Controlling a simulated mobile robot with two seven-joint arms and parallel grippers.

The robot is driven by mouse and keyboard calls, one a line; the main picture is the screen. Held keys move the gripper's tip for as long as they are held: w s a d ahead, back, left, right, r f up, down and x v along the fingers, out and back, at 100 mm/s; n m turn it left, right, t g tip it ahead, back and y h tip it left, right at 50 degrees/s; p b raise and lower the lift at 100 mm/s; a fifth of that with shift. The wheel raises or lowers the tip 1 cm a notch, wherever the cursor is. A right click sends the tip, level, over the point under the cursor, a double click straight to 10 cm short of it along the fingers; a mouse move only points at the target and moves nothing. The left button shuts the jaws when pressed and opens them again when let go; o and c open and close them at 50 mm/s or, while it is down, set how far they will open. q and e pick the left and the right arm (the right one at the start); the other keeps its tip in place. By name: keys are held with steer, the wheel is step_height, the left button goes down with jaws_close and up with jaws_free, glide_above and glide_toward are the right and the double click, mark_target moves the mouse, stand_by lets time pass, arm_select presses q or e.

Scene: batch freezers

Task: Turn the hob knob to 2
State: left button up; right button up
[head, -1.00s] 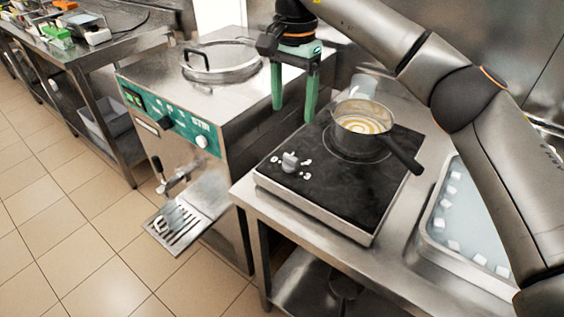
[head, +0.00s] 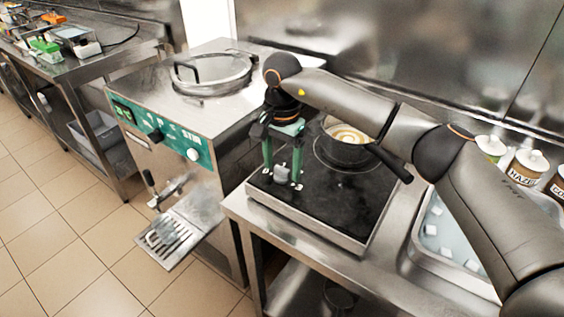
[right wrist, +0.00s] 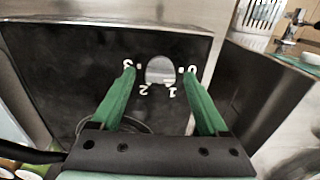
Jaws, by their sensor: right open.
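The hob (head: 335,205) is a black-topped plate on the steel counter. Its grey knob (head: 281,174) stands near the front left corner, and it also shows in the right wrist view (right wrist: 160,70) with the marks 0, 1, 2 and 3 around it. My right gripper (head: 282,176) has green fingers and points down over the knob. In the right wrist view its open fingers (right wrist: 160,71) lie on either side of the knob, with gaps at both sides. I cannot tell which mark the knob points to. My left gripper is not in view.
A batch freezer (head: 190,110) stands close on the left. A tray of ice cubes (head: 425,258) and lidded jars (head: 527,165) are on the right.

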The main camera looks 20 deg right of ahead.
jaws_close()
stand_by(0.7)
